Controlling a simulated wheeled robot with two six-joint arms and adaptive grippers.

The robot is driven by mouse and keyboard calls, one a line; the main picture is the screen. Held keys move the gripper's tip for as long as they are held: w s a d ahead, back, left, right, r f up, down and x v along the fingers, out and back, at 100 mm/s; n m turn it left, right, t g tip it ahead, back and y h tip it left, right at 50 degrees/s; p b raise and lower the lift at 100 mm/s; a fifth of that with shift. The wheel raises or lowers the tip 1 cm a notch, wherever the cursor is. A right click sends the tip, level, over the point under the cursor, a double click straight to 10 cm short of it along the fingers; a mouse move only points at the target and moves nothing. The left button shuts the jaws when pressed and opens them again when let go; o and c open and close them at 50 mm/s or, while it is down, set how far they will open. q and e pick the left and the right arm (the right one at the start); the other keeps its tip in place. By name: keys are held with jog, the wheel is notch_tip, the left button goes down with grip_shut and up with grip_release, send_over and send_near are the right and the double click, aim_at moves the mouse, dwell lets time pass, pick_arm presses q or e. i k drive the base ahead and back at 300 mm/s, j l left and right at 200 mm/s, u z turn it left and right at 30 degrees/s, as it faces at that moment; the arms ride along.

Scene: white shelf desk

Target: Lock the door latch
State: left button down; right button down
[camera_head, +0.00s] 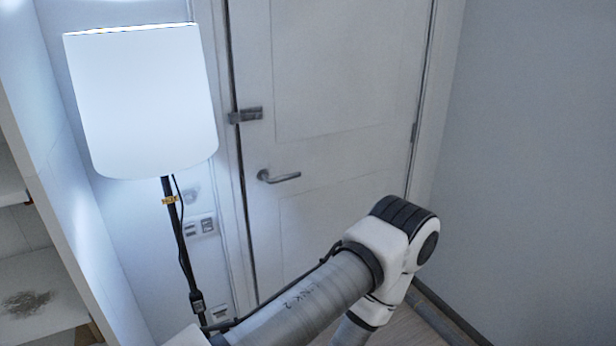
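The white door (345,65) is closed in its frame at the back. The door latch (246,115) is a small grey metal piece at the door's left edge, where door and frame meet. Whether its bolt is across or drawn back is too small to tell. A lever door handle (278,177) sits below the latch and points right. One of my arms crosses the lower middle, in front of the door's lower part. No gripper shows in this view.
A floor lamp with a lit white shade (140,100) stands left of the door, close to the latch. White shelves (40,285) are at the far left. Wall switches (200,226) are beside the door frame. A bare wall (540,150) closes the right side.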

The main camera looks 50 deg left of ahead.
aim_at(259, 114)
jog(key=u, duration=1.75)
